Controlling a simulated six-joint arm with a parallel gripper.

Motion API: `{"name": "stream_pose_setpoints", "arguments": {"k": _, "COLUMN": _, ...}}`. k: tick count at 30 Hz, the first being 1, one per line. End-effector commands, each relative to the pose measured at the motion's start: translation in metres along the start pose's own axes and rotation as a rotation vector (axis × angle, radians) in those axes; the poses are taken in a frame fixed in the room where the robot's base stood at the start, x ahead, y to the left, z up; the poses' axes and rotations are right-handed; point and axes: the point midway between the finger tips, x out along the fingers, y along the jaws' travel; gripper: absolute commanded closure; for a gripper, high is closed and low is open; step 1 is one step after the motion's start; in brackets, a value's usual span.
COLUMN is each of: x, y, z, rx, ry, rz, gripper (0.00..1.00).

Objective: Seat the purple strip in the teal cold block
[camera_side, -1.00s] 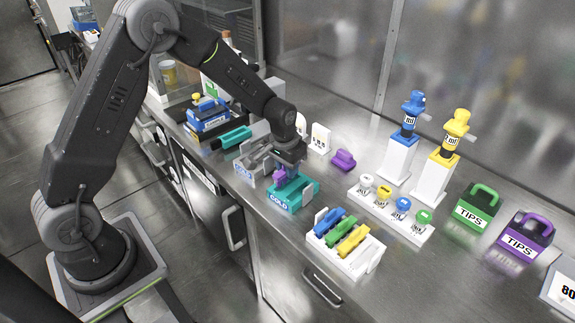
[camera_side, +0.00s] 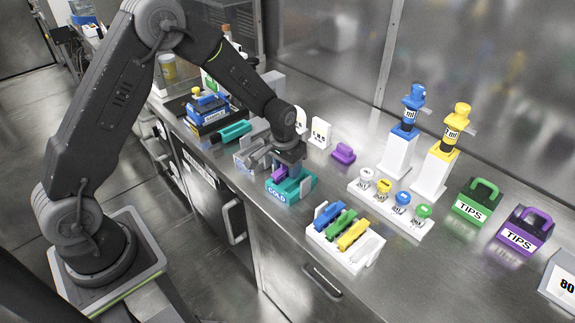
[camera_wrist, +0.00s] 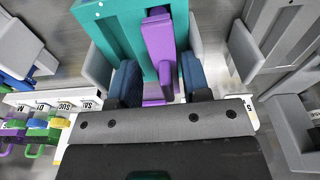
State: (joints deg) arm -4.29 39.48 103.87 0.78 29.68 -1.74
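The teal cold block (camera_side: 292,190), marked COLD, stands near the bench's front edge in the side view. It also fills the top of the wrist view (camera_wrist: 108,25). The purple strip (camera_side: 279,173) is at the block's top, under my gripper (camera_side: 290,167). In the wrist view the strip (camera_wrist: 159,45) runs lengthwise along the block's right part, slightly askew to it. My gripper's two blue pads (camera_wrist: 160,77) stand either side of the strip, with narrow gaps showing. How deep the strip sits is hidden.
A grey block (camera_side: 251,152) stands close to the left of the teal block. A white rack with blue, green and yellow strips (camera_side: 318,240) is to the right. A purple piece (camera_side: 343,153) lies behind. A white cap rack (camera_side: 363,202) stands right of it.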

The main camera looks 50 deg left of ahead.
Motion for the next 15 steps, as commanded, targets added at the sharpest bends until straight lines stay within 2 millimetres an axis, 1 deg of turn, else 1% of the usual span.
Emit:
{"name": "stream_pose_setpoints", "arguments": {"k": 2, "x": 0.000, "y": 0.000, "z": 0.000, "rx": 0.000, "ry": 0.000, "rz": 0.000, "gripper": 0.49}}
{"name": "stream_pose_setpoints", "arguments": {"k": 10, "x": -0.002, "y": 0.000, "z": 0.000, "rx": 0.000, "ry": 0.001, "rz": 0.000, "gripper": 0.49}}
{"name": "stream_pose_setpoints", "arguments": {"k": 13, "x": -0.011, "y": 0.000, "z": -0.001, "rx": 0.000, "ry": 0.004, "rz": 0.000, "gripper": 0.49}}
{"name": "stream_pose_setpoints", "arguments": {"k": 15, "x": -0.022, "y": 0.000, "z": -0.001, "rx": 0.000, "ry": 0.005, "rz": 0.000, "gripper": 0.49}}
